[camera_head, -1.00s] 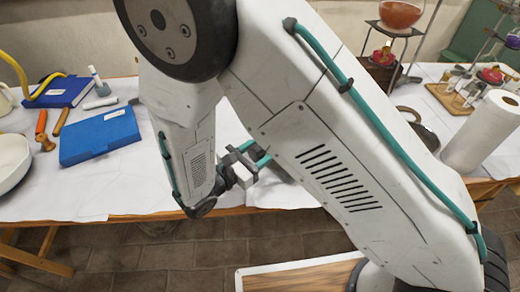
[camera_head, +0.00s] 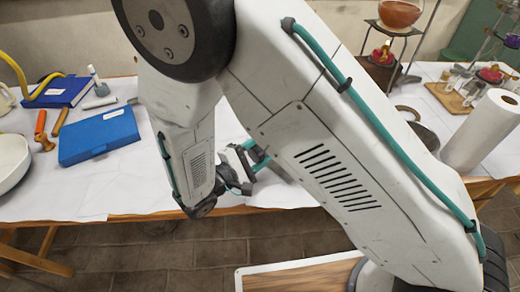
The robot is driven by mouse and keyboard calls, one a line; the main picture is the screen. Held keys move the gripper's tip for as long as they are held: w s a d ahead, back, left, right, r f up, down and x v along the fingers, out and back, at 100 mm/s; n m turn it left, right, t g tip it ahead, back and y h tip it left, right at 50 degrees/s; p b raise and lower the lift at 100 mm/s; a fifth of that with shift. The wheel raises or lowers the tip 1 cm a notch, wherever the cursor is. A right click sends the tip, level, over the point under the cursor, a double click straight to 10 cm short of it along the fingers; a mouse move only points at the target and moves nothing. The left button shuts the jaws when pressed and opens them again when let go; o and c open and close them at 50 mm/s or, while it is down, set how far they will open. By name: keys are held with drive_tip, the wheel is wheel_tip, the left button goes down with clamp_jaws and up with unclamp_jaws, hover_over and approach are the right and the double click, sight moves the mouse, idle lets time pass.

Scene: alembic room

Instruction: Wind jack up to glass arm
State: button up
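My arm fills the middle of the head view and hides much of the table. My gripper (camera_head: 258,160) shows only in part, low behind the arm over the table's near side. Its fingertips are largely hidden, so I cannot tell whether it is open or holds anything. I cannot make out the jack or its knob clearly; the arm may cover it. I cannot identify the glass arm for certain.
A blue box (camera_head: 98,136), a blue book (camera_head: 62,91), orange-handled tools (camera_head: 42,128) and a white bowl (camera_head: 12,162) are on the left of the table. A paper roll (camera_head: 482,130) stands at the right, beside a dark round pan (camera_head: 424,136).

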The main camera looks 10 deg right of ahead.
drive_tip(key=m, duration=0.4)
drive_tip(key=shift+m, duration=0.3)
drive_tip(key=m, duration=0.5)
drive_tip(key=shift+f+m, duration=0.1)
drive_tip(key=shift+m, duration=0.2)
drive_tip(key=m, duration=0.9)
drive_tip(key=shift+f, duration=0.1)
drive_tip(key=o, duration=1)
